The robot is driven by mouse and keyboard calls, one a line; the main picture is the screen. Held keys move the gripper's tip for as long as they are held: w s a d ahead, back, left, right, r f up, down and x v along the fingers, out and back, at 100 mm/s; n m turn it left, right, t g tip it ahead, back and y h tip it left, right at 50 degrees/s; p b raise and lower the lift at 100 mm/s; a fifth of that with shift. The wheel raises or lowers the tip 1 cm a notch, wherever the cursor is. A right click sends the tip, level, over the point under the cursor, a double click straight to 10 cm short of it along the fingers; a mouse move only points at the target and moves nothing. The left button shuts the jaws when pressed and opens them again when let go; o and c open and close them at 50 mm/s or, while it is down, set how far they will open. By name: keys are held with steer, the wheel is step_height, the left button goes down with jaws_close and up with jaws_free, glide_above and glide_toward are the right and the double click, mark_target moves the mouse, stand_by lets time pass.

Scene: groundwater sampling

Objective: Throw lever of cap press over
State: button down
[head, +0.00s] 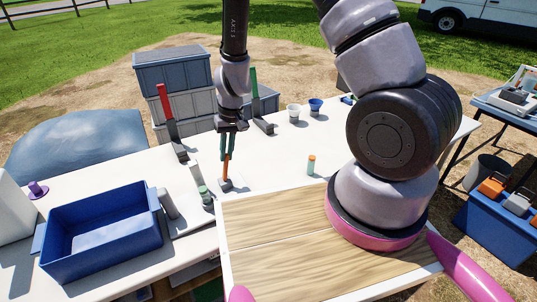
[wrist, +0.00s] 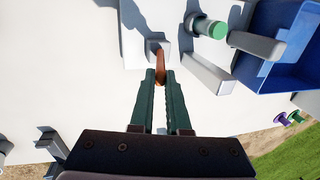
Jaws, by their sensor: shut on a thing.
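The cap press stands on a pale base plate (head: 190,222) on the white table. Its orange lever (head: 228,168) rises from a small grey block (head: 225,185) and looks close to upright. It also shows in the wrist view (wrist: 160,66). My gripper (head: 227,152) points down with its dark green fingers shut on the lever; the fingertips (wrist: 160,76) hide part of it. Next to the lever, a green-capped vial (head: 205,192) stands at the press, beside grey upright pieces (head: 169,204). The green cap also shows in the wrist view (wrist: 216,29).
A blue bin (head: 103,232) stands left of the press. Behind are a red-handled stand (head: 164,104), a green-handled stand (head: 254,86) and grey crates (head: 172,72).

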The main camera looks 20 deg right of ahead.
steer(key=shift+s+a+r+h, duration=0.15)
steer(key=shift+a+h, duration=0.2)
steer(key=shift+a, duration=0.4)
steer(key=shift+s+a+f+h, duration=0.15)
steer(key=shift+a+h, duration=0.2)
steer(key=shift+a, duration=0.5)
steer(key=shift+s+a+h, duration=0.2)
steer(key=shift+a+h, duration=0.2)
steer(key=shift+a, duration=0.4)
